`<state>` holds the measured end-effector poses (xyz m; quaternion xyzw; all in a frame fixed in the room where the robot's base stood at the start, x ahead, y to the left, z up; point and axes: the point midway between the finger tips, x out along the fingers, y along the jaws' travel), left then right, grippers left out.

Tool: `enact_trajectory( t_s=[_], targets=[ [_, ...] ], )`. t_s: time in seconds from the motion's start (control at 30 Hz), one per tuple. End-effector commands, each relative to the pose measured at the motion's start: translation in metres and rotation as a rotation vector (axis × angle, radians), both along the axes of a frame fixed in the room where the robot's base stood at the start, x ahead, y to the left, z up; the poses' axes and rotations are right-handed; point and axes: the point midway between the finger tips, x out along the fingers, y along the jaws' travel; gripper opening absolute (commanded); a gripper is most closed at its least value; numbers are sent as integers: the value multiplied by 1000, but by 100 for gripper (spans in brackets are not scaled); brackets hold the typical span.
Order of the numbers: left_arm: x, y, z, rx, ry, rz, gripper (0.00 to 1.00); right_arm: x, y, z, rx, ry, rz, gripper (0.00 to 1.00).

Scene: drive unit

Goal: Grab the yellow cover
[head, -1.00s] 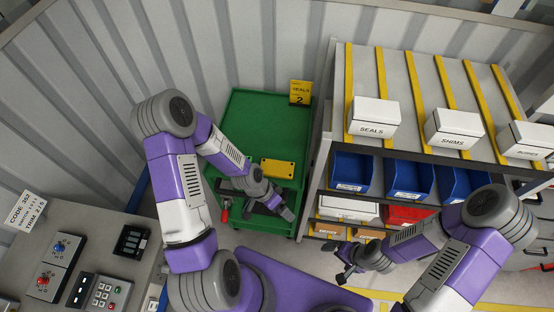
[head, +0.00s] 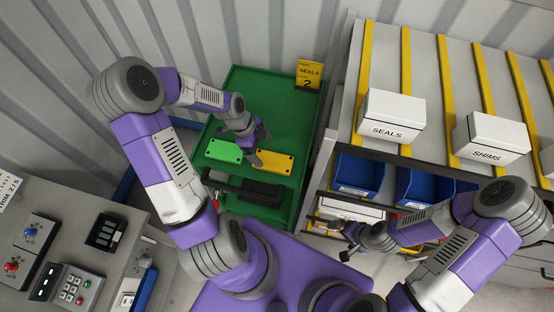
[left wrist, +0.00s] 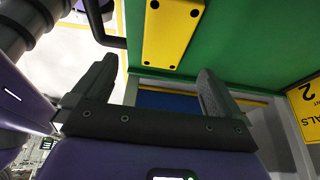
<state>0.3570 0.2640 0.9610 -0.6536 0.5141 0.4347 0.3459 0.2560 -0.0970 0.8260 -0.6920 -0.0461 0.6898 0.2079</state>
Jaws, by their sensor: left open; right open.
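The yellow cover (head: 280,164) is a flat plate with small dark holes, lying on the green cart top (head: 262,95). It also shows in the left wrist view (left wrist: 172,34), beyond and between the fingers. My left gripper (head: 261,145) is open and empty above the cart, at the left end of the yellow cover; it appears apart from it. In the left wrist view the open fingers (left wrist: 158,70) have nothing between them. My right gripper (head: 350,243) is open and empty, in front of the shelf.
A green cover (head: 222,151) lies just left of the yellow one. A dark handle or bar (head: 250,190) runs along the cart's near side. A yellow SEALS 2 sign (head: 309,75) stands at the back right corner. A shelf rack with white boxes (head: 392,116) and blue bins (head: 360,172) stands right.

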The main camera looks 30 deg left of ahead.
Motion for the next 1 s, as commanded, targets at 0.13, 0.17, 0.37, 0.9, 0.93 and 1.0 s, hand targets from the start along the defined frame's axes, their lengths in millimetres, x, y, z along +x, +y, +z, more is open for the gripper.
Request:
enact_trajectory(
  t_s=[0.13, 0.17, 0.37, 0.9, 0.93, 1.0],
  targets=[
    [1, -1, -16, -1, 0, 0, 100, 1, 0, -15, 0, -2, -1, 100],
    [1, -2, -18, -1, 1, 0, 100, 1, 0, -16, 0, -2, -1, 100],
    [2, -10, -37, -4, 2, -1, 100, 1, 0, -19, 0, -2, -1, 100],
    [6, -28, -84, -1, -1, 1, 100, 1, 0, -25, 0, -2, -1, 100],
    [6, -28, -84, -1, -1, 1, 100, 1, 0, -25, 0, -2, -1, 100],
    [6, -28, -84, -1, -1, 1, 100, 1, 0, -25, 0, -2, -1, 100]
  ],
)
